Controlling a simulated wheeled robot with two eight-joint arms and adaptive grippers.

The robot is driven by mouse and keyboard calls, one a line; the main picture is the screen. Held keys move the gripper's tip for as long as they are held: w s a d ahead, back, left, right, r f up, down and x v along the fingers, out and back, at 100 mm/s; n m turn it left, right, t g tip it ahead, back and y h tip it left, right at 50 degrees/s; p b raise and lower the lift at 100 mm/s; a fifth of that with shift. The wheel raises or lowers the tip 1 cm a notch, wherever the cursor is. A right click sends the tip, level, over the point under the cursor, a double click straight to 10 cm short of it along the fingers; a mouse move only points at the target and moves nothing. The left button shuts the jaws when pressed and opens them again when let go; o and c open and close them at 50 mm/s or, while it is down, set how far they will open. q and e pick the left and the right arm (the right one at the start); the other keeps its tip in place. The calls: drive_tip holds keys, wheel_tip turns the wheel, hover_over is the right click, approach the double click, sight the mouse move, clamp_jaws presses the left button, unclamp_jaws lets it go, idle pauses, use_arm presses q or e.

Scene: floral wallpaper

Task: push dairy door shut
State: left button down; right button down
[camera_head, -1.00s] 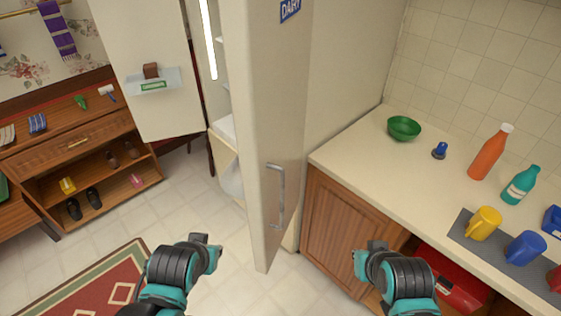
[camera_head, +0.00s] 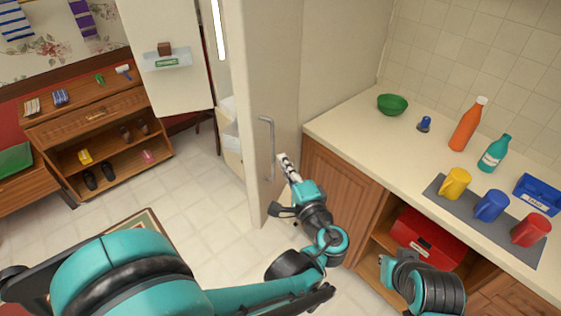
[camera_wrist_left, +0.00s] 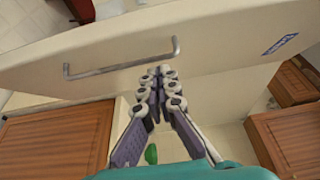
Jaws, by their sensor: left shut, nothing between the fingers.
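The dairy door (camera_head: 262,80) is a tall cream fridge door with a metal bar handle (camera_head: 268,148); it stands ajar in the head view. My left gripper (camera_head: 286,160) is shut and empty, just right of the handle. In the left wrist view the shut fingertips (camera_wrist_left: 161,72) lie close to the door face (camera_wrist_left: 220,55), beside the handle (camera_wrist_left: 120,62); whether they touch it I cannot tell. The blue label shows on the door (camera_wrist_left: 281,43). My right arm is at the lower right of the head view, its fingers out of sight.
A second open door (camera_head: 160,95) with a shelf stands at the left. The counter (camera_head: 350,130) at right holds a green bowl (camera_head: 392,104), bottles and mugs. A red box (camera_head: 427,238) sits in the cabinet below. Tiled floor is clear left of the dairy door.

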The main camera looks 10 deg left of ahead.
use_arm(q)
drive_tip(key=b, duration=0.1)
approach(256, 131)
drive_tip(key=w, duration=0.3)
drive_tip(key=shift+w+a+f+b, duration=0.1)
drive_tip(key=shift+w+a+b, duration=0.25)
drive_tip(key=shift+a, duration=0.25)
drive_tip(key=shift+w+a+f+b, duration=0.1)
drive_tip(key=shift+w+a+b, duration=0.1)
drive_tip(key=shift+w+a, duration=0.35)
drive_tip(key=shift+a+r, duration=0.1)
drive_tip(key=shift+a, duration=0.3)
